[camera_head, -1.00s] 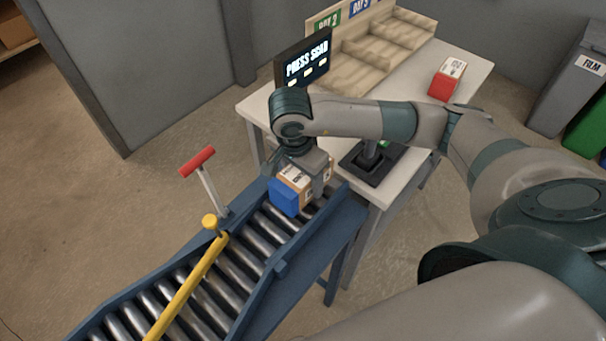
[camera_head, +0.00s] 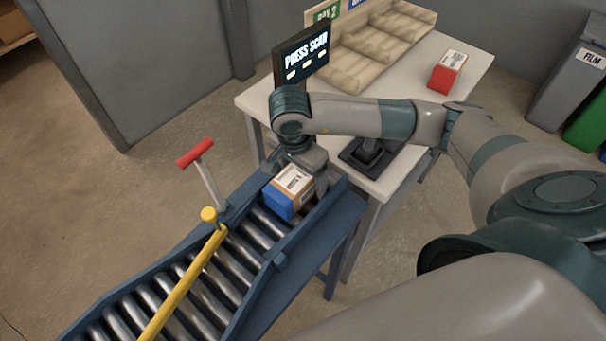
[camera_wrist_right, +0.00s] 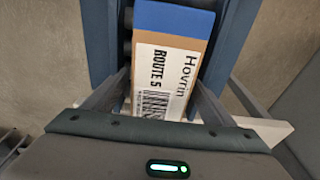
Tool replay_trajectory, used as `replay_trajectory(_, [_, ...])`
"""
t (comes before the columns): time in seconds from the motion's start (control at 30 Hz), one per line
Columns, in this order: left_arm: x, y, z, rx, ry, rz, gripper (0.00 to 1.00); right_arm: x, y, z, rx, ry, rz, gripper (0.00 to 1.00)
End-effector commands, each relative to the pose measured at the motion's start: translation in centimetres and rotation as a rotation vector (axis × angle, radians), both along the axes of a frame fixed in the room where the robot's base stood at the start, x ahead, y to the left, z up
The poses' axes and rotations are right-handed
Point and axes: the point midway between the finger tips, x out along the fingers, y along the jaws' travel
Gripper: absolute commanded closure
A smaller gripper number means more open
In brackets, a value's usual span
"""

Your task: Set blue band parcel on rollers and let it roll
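The blue band parcel (camera_head: 290,189) is a brown carton with a blue end and a white label. It is low over the upper end of the roller conveyor (camera_head: 222,256), between its side rails. Whether its underside rests fully on the rollers is hidden. My right gripper (camera_head: 309,180) points down with a finger on each side of the parcel; the fingers meet its sides. In the right wrist view the parcel (camera_wrist_right: 172,65) lies between the fingers (camera_wrist_right: 163,78), label up, reading "Hovrin" and "Route 5", blue end away. My left gripper is out of view.
A yellow bar (camera_head: 185,283) crosses the rollers below the parcel, by a red-topped lever (camera_head: 208,178). A white table (camera_head: 462,78) carries a "PRESS SCAN" screen (camera_head: 303,58), wooden trays (camera_head: 375,52), a black stand (camera_head: 366,157) and a red-and-white box (camera_head: 447,72).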

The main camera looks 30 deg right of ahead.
Motion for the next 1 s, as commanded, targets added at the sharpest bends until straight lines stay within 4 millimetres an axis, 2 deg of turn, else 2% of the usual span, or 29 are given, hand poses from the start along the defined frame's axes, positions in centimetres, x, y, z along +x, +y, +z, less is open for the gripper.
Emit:
replay_trajectory(0.2, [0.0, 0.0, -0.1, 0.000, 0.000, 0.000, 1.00, 0.0, 0.1, 0.2, 0.001, 0.000, 0.000, 0.22])
replay_trajectory(0.37, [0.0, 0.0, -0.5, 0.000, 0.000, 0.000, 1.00, 0.0, 0.2, 1.2, 0.001, -0.002, 0.001, 0.22])
replay_trajectory(1.0, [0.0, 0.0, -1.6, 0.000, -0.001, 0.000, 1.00, -0.4, 1.4, 9.9, 0.000, -0.004, 0.002, 0.22])
